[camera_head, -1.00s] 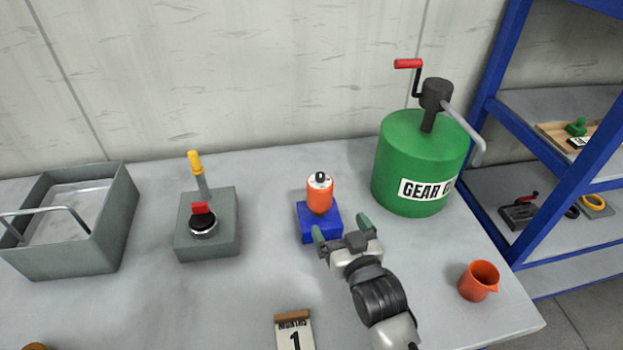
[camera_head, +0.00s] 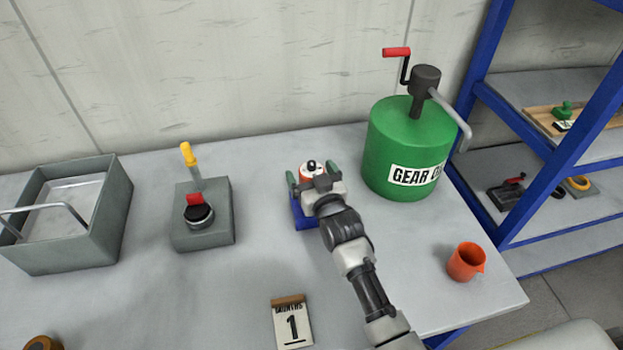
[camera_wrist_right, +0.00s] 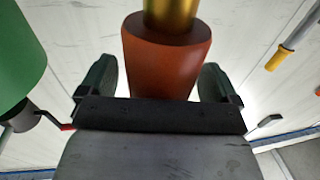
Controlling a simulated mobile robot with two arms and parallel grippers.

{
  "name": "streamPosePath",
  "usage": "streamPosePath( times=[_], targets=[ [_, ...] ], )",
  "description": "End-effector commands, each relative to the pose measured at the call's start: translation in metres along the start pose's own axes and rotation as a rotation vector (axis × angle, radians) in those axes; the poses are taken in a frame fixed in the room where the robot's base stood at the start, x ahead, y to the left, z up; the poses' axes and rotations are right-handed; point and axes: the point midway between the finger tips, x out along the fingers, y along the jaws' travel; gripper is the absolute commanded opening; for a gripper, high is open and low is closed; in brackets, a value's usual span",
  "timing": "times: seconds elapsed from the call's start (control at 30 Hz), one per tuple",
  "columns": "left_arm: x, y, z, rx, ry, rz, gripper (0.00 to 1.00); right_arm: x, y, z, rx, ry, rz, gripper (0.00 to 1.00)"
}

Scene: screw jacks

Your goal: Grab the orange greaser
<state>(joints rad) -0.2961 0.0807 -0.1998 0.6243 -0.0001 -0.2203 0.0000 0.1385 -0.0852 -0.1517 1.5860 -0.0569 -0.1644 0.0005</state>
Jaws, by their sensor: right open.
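The orange greaser (camera_head: 307,173) stands upright on a blue block (camera_head: 299,213) on the table. In the head view my right gripper (camera_head: 312,176) covers most of it, leaving its pale top with a dark tip showing. In the right wrist view the greaser (camera_wrist_right: 165,58) is an orange-brown cylinder with a gold part, lying between the two green fingers. My right gripper is open, with a finger on each side and visible gaps in the wrist view. My left gripper is not in view.
A green gear oil drum (camera_head: 408,145) with a crank stands right of the greaser. A grey switch box (camera_head: 217,226) and grey bin (camera_head: 103,226) stand left. A blue shelf (camera_head: 556,160) stands right.

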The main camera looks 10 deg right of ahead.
Motion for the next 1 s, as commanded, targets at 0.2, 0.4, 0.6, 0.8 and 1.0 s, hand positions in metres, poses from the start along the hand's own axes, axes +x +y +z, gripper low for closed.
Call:
streamPosePath(
  times=[0.2,0.4,0.6,0.8,1.0],
  targets=[
    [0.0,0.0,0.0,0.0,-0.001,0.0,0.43,0.0,0.0,0.001,0.0,-0.001,0.0,0.91],
    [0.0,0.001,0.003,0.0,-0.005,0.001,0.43,0.0,0.0,0.001,0.0,-0.001,0.0,0.6],
    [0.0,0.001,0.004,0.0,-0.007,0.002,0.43,0.0,0.0,0.0,0.0,0.002,0.0,0.31],
    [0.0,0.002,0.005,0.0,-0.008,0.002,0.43,0.0,0.0,-0.001,0.0,0.002,0.0,0.31],
    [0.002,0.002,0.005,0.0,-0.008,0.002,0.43,0.001,0.0,-0.01,0.0,0.004,0.0,0.31]
  ],
)
